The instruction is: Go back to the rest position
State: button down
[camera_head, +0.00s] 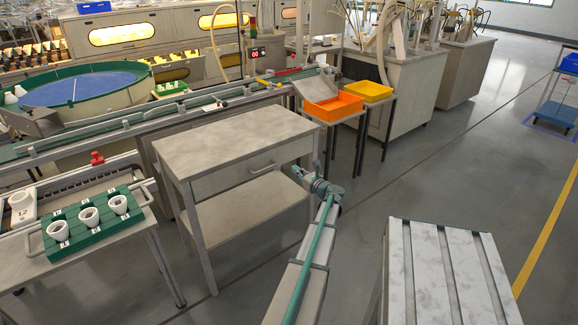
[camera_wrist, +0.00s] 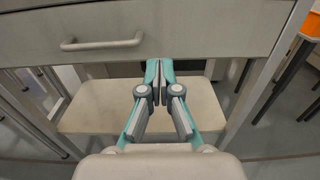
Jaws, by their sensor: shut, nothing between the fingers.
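My gripper (camera_wrist: 159,72) is shut and empty, its teal fingertips together in the wrist view. It points at the front of a grey worktable, below the drawer handle (camera_wrist: 101,42) and above the lower shelf (camera_wrist: 185,107). In the head view my gripper (camera_head: 301,172) is at the right front of the worktable (camera_head: 235,137), at about drawer height. My arm reaches toward it from the bottom of the picture. From these views I cannot tell whether the fingertips touch the table.
A green rack (camera_head: 70,236) with white cups stands on the left bench. An orange bin (camera_head: 333,107) and a yellow bin (camera_head: 369,91) stand behind right. A slatted table (camera_head: 428,270) is at the lower right. Open floor (camera_head: 440,170) lies to the right.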

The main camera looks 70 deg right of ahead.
jog(key=a+f+n+g+y, duration=0.2)
jog(key=a+f+n+y, duration=0.2)
jog(key=a+f+n, duration=0.4)
jog(key=w+a+f+n+g+y+p, duration=0.1)
jog(key=w+a+f+n+g+y, duration=0.15)
jog(key=w+a+f+n, duration=0.65)
jog(key=w+a+f+n+g+y+p, duration=0.1)
jog(key=w+a+f+n+g+y, duration=0.2)
jog(key=a, duration=1.2)
jog(key=w+a+f+n+g+y+p, duration=0.2)
jog(key=w+a+f+n+y, duration=0.3)
jog(key=a, duration=0.8)
jog(key=s+a+f+n+g+p, duration=0.1)
jog(key=s+a+f+n+g, duration=0.2)
jog(key=a, duration=0.7)
jog(key=a+f+n+g+p, duration=0.1)
jog(key=a+f+n+g, duration=0.2)
jog(key=a, duration=0.7)
jog(key=s+a+r+n+g+h+p, duration=0.2)
jog(key=s+a+n, duration=0.4)
jog(key=a, duration=0.4)
jog(key=s+a+r+n+g+h+p, duration=0.2)
jog(key=s+a+n, duration=0.4)
jog(key=a, duration=0.5)
jog(key=shift+s+a+g+p, duration=0.25)
jog(key=shift+s+g+p, duration=0.25)
jog(key=shift+s+g, duration=0.4)
